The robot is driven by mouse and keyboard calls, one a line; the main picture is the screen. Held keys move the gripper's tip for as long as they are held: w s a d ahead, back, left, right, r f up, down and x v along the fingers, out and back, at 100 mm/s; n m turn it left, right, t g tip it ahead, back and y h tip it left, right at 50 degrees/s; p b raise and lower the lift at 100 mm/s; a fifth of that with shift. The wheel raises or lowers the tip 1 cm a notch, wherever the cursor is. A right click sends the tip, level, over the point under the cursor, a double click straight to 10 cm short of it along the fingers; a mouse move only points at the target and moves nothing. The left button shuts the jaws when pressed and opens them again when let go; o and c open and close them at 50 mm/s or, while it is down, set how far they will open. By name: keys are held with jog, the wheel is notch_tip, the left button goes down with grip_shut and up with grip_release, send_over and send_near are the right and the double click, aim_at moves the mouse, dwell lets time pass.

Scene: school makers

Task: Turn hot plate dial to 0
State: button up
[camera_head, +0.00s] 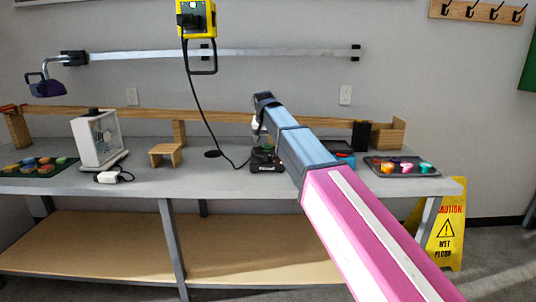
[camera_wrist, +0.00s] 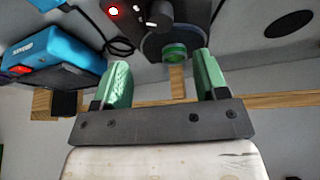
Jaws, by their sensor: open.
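The hot plate (camera_head: 263,156) is a small dark unit on the grey bench, partly behind my arm in the head view. In the wrist view its dark body (camera_wrist: 146,43) is at the top centre, cut off by the frame edge. A dark round knob, seemingly the dial (camera_wrist: 159,13), shows there, with a lit red light to its left. The dial's setting cannot be read. A short green-fronted round piece (camera_wrist: 175,53) shows below the knob. My gripper (camera_wrist: 162,60) is open, its green-padded fingers apart and empty, pointing toward the unit without visible contact.
A blue-and-black box (camera_wrist: 60,52) is beside the unit in the wrist view. A black cord (camera_head: 205,118) hangs from a yellow reel (camera_head: 197,18) to the bench. A wooden stand (camera_head: 166,152), a white device (camera_head: 98,140) and a dark tray (camera_head: 410,171) are also on the bench.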

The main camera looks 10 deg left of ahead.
aim_at(267, 155)
jog(key=x, duration=0.9)
jog(key=shift+w+f, duration=0.1)
jog(key=shift+f, duration=0.2)
jog(key=shift+c, duration=0.4)
jog(key=c, duration=0.8)
